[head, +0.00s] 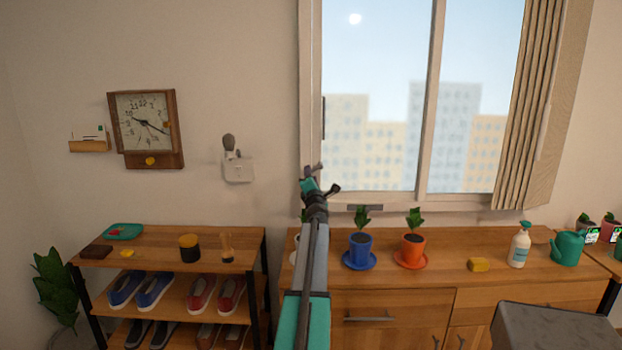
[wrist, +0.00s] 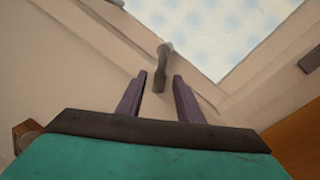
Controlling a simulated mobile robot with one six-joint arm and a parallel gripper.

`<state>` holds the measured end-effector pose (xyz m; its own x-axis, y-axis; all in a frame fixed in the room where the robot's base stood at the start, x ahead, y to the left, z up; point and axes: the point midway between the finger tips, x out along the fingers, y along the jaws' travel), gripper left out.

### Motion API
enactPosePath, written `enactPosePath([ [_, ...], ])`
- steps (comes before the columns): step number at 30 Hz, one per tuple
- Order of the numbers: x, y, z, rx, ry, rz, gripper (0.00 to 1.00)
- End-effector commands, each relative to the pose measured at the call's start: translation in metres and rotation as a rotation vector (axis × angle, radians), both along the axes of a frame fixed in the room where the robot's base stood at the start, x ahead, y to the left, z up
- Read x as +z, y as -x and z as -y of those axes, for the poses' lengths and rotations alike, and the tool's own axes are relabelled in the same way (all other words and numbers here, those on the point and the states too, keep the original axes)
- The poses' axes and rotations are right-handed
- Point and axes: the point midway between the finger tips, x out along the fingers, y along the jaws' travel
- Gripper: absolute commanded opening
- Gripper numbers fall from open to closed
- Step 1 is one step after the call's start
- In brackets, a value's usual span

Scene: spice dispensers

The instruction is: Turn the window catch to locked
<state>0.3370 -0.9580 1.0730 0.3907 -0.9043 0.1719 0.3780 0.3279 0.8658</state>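The window catch (wrist: 161,66) shows in the wrist view as a grey lever at the lower corner of the window frame. Its lower end lies between my two fingers in the picture. My gripper (wrist: 159,83) is open, with one dark finger on each side of the lever. I see no clear contact, and the gap in depth is hard to judge. In the head view my gripper (head: 321,180) is at the window's lower left corner and largely covers the catch there.
The window (head: 375,100) has a curtain (head: 530,100) at its right. Below stand a blue pot (head: 360,249), an orange pot (head: 411,248) and a spray bottle (head: 519,246) on a wooden cabinet (head: 480,293). A shoe shelf (head: 150,248) stands left; a clock (head: 145,122) hangs above.

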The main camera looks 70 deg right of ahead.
Motion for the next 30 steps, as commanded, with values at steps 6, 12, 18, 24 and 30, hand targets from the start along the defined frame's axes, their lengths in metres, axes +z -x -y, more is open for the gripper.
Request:
enactPosePath([
  [6, -0.003, 0.008, -0.017, 0.0, 0.0, 0.0, 0.33],
  [12, -0.007, 0.015, -0.034, 0.0, 0.0, -0.001, 0.33],
  [18, -0.01, 0.023, -0.051, 0.0, 0.0, -0.001, 0.33],
  [24, -0.013, 0.031, -0.067, -0.001, 0.0, 0.0, 0.33],
  [30, -0.016, 0.039, -0.083, -0.002, 0.0, 0.0, 0.33],
])
